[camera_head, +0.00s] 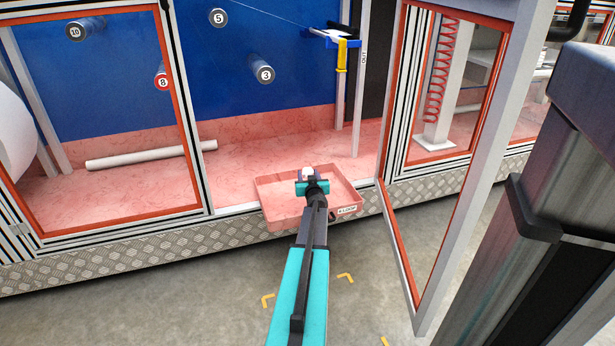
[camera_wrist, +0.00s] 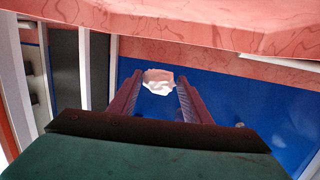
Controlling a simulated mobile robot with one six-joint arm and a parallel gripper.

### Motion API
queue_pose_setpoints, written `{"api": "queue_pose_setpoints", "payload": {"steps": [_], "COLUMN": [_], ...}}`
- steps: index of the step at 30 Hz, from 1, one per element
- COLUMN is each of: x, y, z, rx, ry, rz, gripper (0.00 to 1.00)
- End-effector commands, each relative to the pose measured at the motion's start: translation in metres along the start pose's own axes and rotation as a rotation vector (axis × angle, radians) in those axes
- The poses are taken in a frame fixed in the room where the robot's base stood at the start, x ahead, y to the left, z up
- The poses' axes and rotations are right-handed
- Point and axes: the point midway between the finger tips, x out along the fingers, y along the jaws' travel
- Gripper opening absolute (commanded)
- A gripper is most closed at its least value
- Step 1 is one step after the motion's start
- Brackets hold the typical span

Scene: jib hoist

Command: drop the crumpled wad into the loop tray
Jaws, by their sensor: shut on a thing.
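The crumpled wad (camera_head: 307,171) is small and whitish. My gripper (camera_head: 309,178) is shut on it, with the wad at the fingertips. In the wrist view the wad (camera_wrist: 158,81) shows pale and creased between the two dark fingers (camera_wrist: 157,92). The loop tray (camera_head: 283,222) is a shallow pink tray with a "LOOP" label (camera_head: 346,210) on its front right. It sits at the front edge of the open bay. In the head view my gripper and the wad appear over the tray; their height above its floor is hard to judge.
An open orange-edged door (camera_head: 440,190) stands right of the tray, close to my arm. A framed panel (camera_head: 110,120) closes the bay's left side. Numbered rollers (camera_head: 262,72) are on the blue back wall. A white tube (camera_head: 150,157) lies on the pink floor.

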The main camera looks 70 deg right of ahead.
Motion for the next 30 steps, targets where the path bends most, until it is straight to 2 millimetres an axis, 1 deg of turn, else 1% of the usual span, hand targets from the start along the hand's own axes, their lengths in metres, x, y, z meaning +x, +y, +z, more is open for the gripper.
{"api": "queue_pose_setpoints", "payload": {"steps": [1,6,19,20,21,23,24,30], "x": [0.0008,0.0017,0.0019,0.0019,0.0019,0.0019,0.0019,0.002], "y": [-0.0002,-0.0006,-0.0013,-0.0014,-0.0015,-0.0016,-0.0016,-0.002], "z": [0.0056,0.0105,0.0112,0.0113,0.0113,0.0113,0.0113,0.0115], "rx": [0.0,0.0,-0.001,-0.001,-0.001,-0.001,-0.001,-0.001], "ry": [0.0,0.0,0.0,0.0,0.0,0.0,0.0,0.0], "rz": [0.0,-0.001,-0.001,-0.002,-0.002,-0.002,-0.002,-0.002], "gripper": [0.23,0.23,0.23,0.48,0.54,0.65,0.66,0.66]}}
